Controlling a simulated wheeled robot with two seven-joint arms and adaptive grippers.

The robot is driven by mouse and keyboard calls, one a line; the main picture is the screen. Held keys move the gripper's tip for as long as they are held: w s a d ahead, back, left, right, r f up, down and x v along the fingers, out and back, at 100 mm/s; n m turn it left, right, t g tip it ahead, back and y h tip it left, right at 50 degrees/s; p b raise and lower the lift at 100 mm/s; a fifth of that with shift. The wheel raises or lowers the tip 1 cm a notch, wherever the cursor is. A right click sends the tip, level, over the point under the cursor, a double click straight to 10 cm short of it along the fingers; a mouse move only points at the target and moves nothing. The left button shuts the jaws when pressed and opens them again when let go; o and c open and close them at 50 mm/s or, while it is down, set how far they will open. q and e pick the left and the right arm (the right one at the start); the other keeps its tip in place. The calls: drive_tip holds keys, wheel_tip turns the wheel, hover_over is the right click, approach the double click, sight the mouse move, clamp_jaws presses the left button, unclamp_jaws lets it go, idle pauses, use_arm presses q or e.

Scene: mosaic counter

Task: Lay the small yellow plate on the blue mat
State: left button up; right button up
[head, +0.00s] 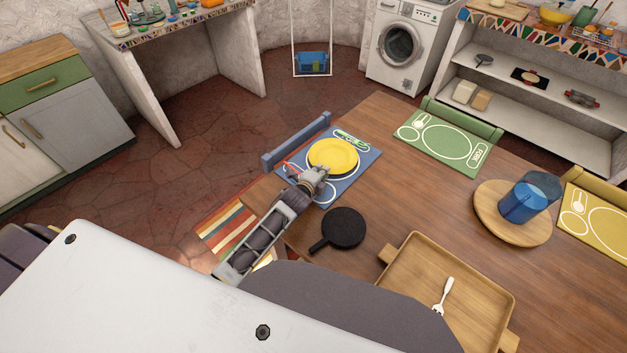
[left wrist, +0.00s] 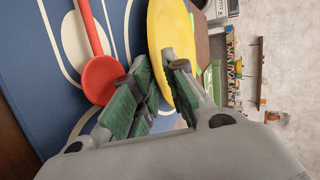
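The small yellow plate (head: 333,154) lies on the blue mat (head: 363,174) at the left end of the table, over the mat's printed circle. In the left wrist view the plate (left wrist: 170,32) is seen at a slant just beyond my fingertips. My left gripper (head: 316,178) is at the plate's near edge, low over the mat. In the wrist view its green-padded fingers (left wrist: 161,70) stand apart, with the near rim in or just behind the gap; contact is unclear. My right gripper is not visible.
A red spoon (left wrist: 100,75) lies on the mat beside my left fingers. A black pan (head: 344,228) and a wooden tray (head: 403,262) with a white fork (head: 442,295) are nearer me. A green mat (head: 443,140) and a blue cup (head: 523,205) on a round board are to the right.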

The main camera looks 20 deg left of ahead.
use_arm(q)
drive_tip(key=shift+v, duration=3.4)
drive_tip(key=shift+p+v, duration=0.3)
drive_tip(key=shift+v, duration=1.55)
drive_tip(key=shift+s+a+r, duration=0.1)
drive_tip(key=shift+s+r, duration=0.2)
drive_tip(key=shift+s, duration=0.2)
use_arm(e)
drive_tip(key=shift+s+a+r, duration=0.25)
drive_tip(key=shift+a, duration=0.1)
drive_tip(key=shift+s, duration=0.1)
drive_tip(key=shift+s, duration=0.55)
